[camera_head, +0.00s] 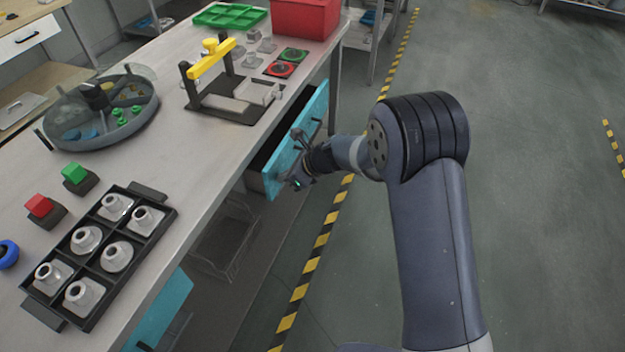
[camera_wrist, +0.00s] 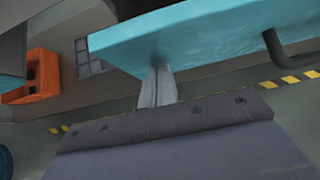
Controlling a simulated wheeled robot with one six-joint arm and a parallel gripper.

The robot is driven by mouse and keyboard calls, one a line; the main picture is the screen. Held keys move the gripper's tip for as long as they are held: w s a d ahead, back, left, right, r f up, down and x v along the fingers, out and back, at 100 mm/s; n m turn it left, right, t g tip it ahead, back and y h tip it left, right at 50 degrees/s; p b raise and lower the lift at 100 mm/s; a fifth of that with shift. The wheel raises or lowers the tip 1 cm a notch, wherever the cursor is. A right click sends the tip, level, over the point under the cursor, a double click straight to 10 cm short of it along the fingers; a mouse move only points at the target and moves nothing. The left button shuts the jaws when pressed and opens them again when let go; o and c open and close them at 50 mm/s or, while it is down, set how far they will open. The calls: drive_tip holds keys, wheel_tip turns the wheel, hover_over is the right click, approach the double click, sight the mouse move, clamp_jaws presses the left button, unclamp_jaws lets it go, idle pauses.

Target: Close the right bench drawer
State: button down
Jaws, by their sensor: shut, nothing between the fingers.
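The right bench drawer has a teal front (camera_head: 312,110) and stands pulled out from the bench, with its dark interior showing behind the front. My gripper (camera_head: 300,181) is at the lower near part of this front, on its outer side. In the wrist view, my gripper's fingers (camera_wrist: 158,68) are shut together and empty. Their tips meet the teal front (camera_wrist: 200,35) in the picture; whether they press on it I cannot tell. The dark bar handle (camera_wrist: 285,52) shows to the right of the fingers, apart from them. In the head view the arm partly hides the handle.
The bench top (camera_head: 200,165) carries a black rack (camera_head: 150,192) of pale parts, a round tray (camera_head: 150,120) and a red bin (camera_head: 305,18). Another teal drawer front (camera_head: 165,308) is at the lower left. Open floor (camera_head: 540,200) lies to the right.

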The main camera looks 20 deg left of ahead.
sight(264, 169)
drive_tip(key=a+p, duration=0.1)
drive_tip(key=a, duration=0.5)
drive_tip(key=shift+w+a, duration=0.1)
drive_tip(key=shift+a, duration=0.1)
drive_tip(key=shift+a+r+p, duration=0.15)
drive_tip(key=shift+a+p, duration=0.1)
drive_tip(key=shift+p, duration=0.05)
drive_tip(key=shift+r, duration=0.1)
